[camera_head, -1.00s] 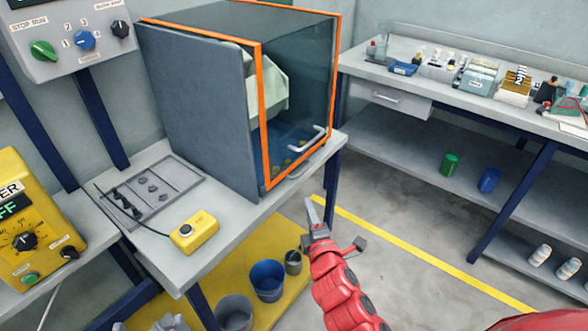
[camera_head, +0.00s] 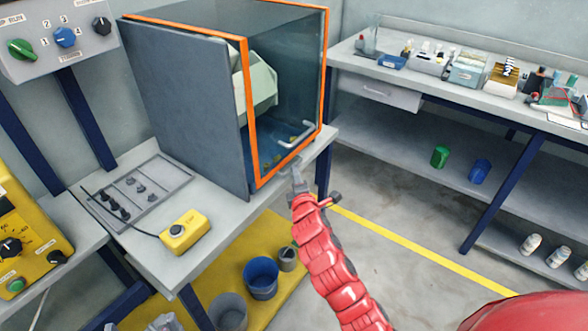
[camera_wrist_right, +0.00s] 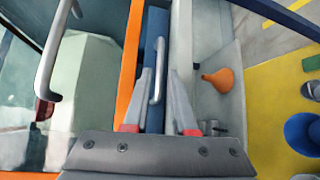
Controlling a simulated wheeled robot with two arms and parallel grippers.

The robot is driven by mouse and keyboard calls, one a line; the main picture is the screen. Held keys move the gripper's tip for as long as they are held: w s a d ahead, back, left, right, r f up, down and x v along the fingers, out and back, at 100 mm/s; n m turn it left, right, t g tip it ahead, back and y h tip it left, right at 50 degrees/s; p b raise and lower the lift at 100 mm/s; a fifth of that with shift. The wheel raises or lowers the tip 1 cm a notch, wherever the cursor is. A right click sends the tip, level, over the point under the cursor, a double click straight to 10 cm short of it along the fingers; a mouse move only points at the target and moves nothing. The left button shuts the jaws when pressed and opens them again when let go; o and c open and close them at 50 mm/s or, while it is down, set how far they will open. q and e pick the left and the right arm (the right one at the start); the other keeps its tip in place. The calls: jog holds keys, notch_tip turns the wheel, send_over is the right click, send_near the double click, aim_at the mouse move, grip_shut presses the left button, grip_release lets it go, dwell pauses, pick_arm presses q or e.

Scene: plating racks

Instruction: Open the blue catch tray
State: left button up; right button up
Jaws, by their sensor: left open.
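The blue catch tray (camera_wrist_right: 154,28) shows in the right wrist view as a narrow blue front beside the orange door frame (camera_wrist_right: 133,50). It looks flush with the cabinet. Its pale bar handle (camera_wrist_right: 158,65) lies between the fingertips of my right gripper (camera_wrist_right: 160,78), which are apart. In the head view my right gripper (camera_head: 297,170) is at the cabinet's lower front edge, by the tray handle; its tips are too small to judge there. My left gripper (camera_head: 136,325) shows only as grey fingertips at the bottom edge, open and empty, away from the tray.
The clear door with its own handle (camera_head: 296,135) is above the tray. A yellow button box (camera_head: 185,232) and grey tool tray (camera_head: 135,190) lie on the bench. Buckets (camera_head: 261,277) stand on the yellow floor mat. Open floor lies right of the cabinet.

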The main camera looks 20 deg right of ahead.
jog(key=shift+x, duration=1.9)
grip_shut()
